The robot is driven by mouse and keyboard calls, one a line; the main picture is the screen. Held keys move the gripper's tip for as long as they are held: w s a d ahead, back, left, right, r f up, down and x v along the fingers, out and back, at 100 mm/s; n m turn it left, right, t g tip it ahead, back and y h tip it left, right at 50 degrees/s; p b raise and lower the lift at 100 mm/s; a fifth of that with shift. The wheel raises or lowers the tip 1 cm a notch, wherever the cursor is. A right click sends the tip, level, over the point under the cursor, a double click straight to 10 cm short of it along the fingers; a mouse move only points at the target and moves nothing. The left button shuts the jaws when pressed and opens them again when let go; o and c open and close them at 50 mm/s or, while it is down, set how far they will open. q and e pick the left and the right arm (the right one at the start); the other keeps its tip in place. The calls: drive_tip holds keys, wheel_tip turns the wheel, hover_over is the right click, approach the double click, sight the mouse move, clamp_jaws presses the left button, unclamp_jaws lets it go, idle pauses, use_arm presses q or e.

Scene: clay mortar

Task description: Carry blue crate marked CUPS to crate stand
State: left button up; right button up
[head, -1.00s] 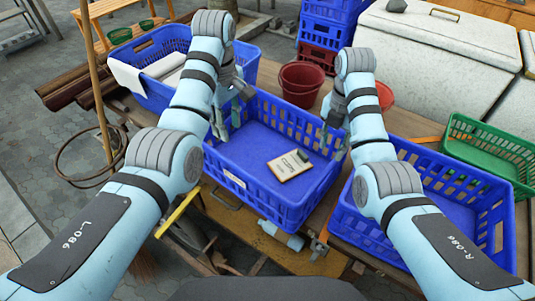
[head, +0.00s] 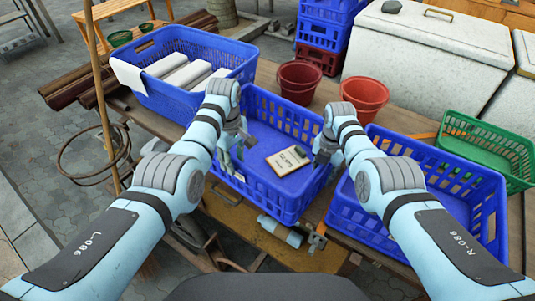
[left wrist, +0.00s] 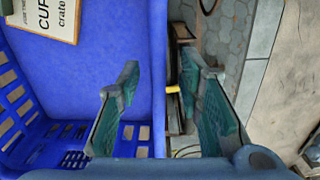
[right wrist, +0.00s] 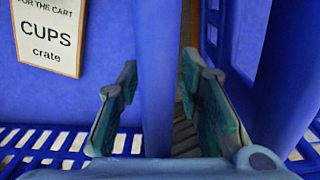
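The blue crate with the CUPS sign (head: 265,197) is the middle one on the wooden table in the head view. The sign, a clipboard card (head: 289,160), lies in it; its text also shows in the right wrist view (right wrist: 48,38). My left gripper (head: 230,158) is open at the crate's left wall, its fingers on either side of it in the left wrist view (left wrist: 160,105). My right gripper (head: 323,155) is open at the right wall, which passes between its fingers in the right wrist view (right wrist: 165,105). I cannot tell which thing is the crate stand.
A blue crate with white cloths (head: 165,99) stands at left, another blue crate (head: 345,212) close at right. Two red buckets (head: 300,80) stand behind the middle crate. A green crate (head: 487,150) is at far right. Stacked crates (head: 327,30) and a white chest (head: 430,45) are behind.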

use_arm(q)
drive_tip(key=shift+w+f, duration=0.2)
drive_tip(key=shift+f, duration=0.1)
use_arm(e)
drive_tip(key=shift+w+f, duration=0.1)
drive_tip(key=shift+f, duration=0.25)
use_arm(q)
drive_tip(key=shift+s+r, duration=0.1)
drive_tip(key=shift+s, duration=0.05)
clamp_jaws()
use_arm(e)
drive_tip(key=shift+r, duration=0.1)
clamp_jaws()
